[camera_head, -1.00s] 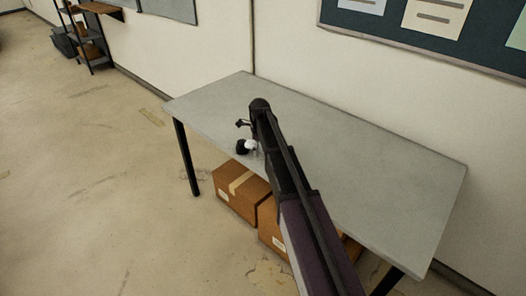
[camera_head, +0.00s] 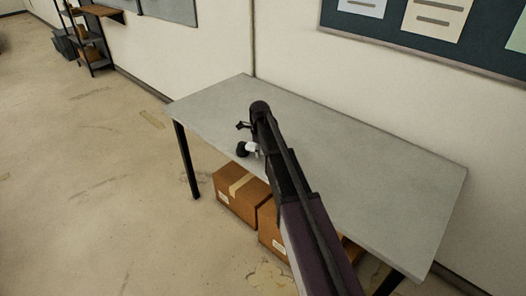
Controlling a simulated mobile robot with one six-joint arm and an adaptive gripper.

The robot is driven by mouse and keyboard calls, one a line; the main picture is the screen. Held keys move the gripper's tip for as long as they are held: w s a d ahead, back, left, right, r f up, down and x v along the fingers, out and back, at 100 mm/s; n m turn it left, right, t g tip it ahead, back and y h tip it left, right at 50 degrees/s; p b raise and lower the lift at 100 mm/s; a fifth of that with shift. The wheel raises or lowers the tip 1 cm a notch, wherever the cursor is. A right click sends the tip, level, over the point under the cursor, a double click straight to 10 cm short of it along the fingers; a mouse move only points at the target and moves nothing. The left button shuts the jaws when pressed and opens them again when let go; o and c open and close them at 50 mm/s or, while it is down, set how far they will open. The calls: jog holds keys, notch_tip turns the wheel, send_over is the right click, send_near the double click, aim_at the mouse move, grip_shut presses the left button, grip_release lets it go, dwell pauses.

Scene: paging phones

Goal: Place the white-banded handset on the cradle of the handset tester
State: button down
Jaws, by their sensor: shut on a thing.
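My gripper (camera_head: 246,126) is at the end of my dark arm, over the left part of the grey table (camera_head: 360,170). The white-banded handset (camera_head: 251,148) is held at my gripper. One dark rounded end and a white part of it show to the left of my arm; the rest is hidden behind the arm. One small dark finger part sticks out to the left. The contact between fingers and handset is hidden. I see no handset tester or cradle in this view; my arm covers part of the table.
The visible tabletop is bare. Cardboard boxes (camera_head: 241,195) stand on the floor under the table. A notice board (camera_head: 430,25) hangs on the wall behind. A dark shelf rack (camera_head: 90,42) stands far left. The floor at left is open.

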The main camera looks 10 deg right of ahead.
jog(key=shift+r, duration=0.15)
notch_tip(320, 180, up, 4)
jog(key=p, duration=0.4)
jog(key=s+d, duration=0.1)
jog(key=s, duration=1.5)
jog(key=shift+r+p, duration=0.3)
jog(key=shift+p, duration=0.15)
jog(key=shift+r, duration=0.1)
notch_tip(320, 180, up, 6)
jog(key=p, duration=0.5)
jog(key=shift+f+p, duration=0.25)
jog(key=shift+p, duration=0.05)
jog(key=shift+a, duration=0.1)
